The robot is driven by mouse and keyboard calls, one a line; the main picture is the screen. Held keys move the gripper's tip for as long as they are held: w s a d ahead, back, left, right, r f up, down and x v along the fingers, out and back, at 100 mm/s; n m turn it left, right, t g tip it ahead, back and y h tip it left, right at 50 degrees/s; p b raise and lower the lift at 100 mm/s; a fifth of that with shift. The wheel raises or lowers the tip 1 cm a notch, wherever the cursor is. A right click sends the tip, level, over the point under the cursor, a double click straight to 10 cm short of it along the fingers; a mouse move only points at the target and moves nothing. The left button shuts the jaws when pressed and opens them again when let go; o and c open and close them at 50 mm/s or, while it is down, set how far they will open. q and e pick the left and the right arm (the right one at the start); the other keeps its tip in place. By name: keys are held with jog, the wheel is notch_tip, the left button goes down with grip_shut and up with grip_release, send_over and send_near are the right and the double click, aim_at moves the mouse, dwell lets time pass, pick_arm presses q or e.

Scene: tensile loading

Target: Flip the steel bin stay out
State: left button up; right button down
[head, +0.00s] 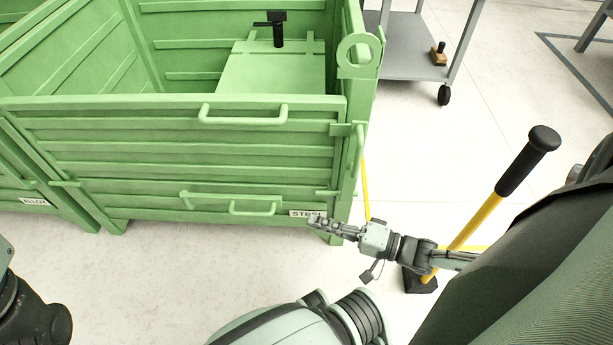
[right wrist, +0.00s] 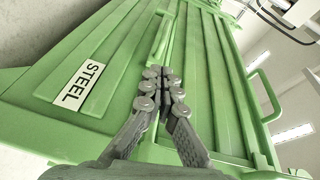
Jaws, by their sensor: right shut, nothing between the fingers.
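The green steel bin (head: 230,155) stands ahead of me; its front wall carries a white STEEL label (head: 306,214), also large in the right wrist view (right wrist: 79,85). A thin green bar (head: 225,195) and a lower handle (head: 255,211) sit left of the label. I cannot tell for sure which green part is the stay. My right gripper (head: 314,221) is shut and empty, just in front of the wall by the label. In the right wrist view its fingertips (right wrist: 162,73) point at the wall close to a slim green bar (right wrist: 163,38). My left gripper is out of view.
A second green bin with an ALLOY label (head: 34,201) adjoins on the left. A yellow pole with a black grip (head: 527,160) stands to the right near my right arm. A grey cart (head: 415,45) stands behind. The floor before the bin is clear.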

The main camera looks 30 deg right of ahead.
jog(key=b+x, duration=0.1)
jog(key=x, duration=0.7)
jog(key=shift+w+a+b, duration=0.2)
jog(key=shift+w+b, duration=0.1)
jog(key=shift+b, duration=0.1)
